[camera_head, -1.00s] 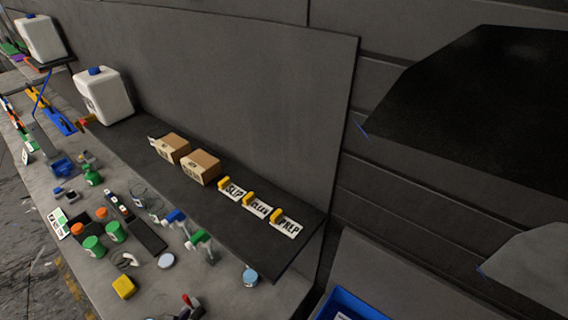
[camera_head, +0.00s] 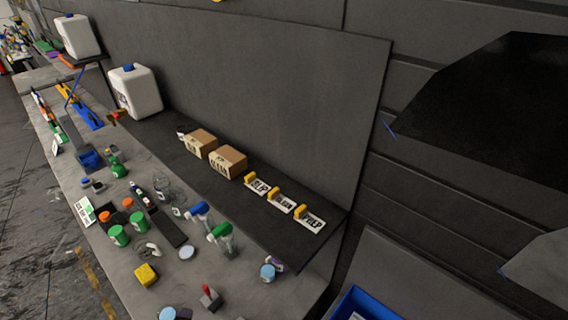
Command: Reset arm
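Neither of my arms nor either gripper shows in the head view. The view looks down on a long grey workbench (camera_head: 225,285) with window-tinting supplies, which runs from the lower middle to the far left. Whether my grippers are open or shut, and where they are, is out of sight.
A raised dark shelf holds a white jug (camera_head: 135,91), cardboard boxes (camera_head: 228,162) and yellow-clipped label cards (camera_head: 282,202). Spray bottles (camera_head: 221,236), green jars (camera_head: 119,235) and a yellow block (camera_head: 147,274) crowd the bench. A blue bin (camera_head: 362,304) is at bottom right. Dark film sheets (camera_head: 490,110) hang at right.

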